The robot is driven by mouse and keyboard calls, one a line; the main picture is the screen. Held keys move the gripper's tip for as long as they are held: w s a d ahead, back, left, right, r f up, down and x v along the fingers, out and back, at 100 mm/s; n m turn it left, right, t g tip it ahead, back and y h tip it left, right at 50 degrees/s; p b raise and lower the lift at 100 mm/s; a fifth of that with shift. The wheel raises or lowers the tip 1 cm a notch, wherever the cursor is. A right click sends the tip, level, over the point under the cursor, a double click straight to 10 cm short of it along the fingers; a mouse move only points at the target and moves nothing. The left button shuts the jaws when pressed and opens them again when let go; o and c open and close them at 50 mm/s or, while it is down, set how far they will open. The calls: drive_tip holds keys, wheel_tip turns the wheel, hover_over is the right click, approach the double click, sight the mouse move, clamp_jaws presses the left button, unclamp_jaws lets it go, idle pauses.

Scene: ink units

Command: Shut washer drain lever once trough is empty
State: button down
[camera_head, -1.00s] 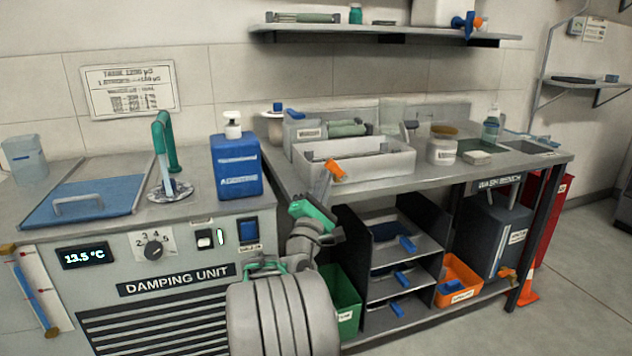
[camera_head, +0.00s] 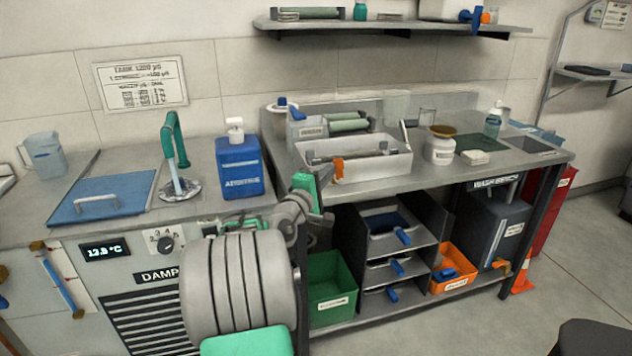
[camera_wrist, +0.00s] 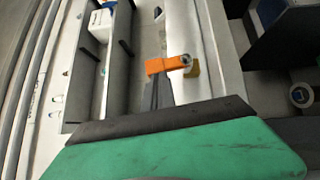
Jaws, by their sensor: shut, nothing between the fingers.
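The drain lever (camera_head: 338,169) is a small orange handle on the front wall of the white trough (camera_head: 385,166). It also shows in the wrist view (camera_wrist: 165,66), where it lies roughly crosswise beside a brass-coloured fitting (camera_wrist: 192,69). My gripper (camera_head: 326,174) has a green body and dark fingers. It is shut and empty, just left of the lever in the head view. In the wrist view the fingertips (camera_wrist: 158,82) are close to the lever; whether they touch it I cannot tell. Inside the trough I see bare surfaces and dividers, but cannot see its whole floor.
The trough stands on a grey bench with a white jar (camera_head: 439,150) to its right. A blue bottle (camera_head: 238,165) and a green tap (camera_head: 175,150) stand at left. Below the bench are a green bin (camera_head: 330,278), shelves with blue-handled trays, and an orange bin (camera_head: 455,276).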

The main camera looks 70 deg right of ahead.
drive_tip(key=w+a+f, duration=0.1)
drive_tip(key=w+a, duration=0.2)
drive_tip(key=a, duration=0.9)
drive_tip(key=shift+w+a+f+b, duration=0.2)
drive_tip(key=shift+w+a+b, duration=0.1)
drive_tip(key=shift+b, duration=0.15)
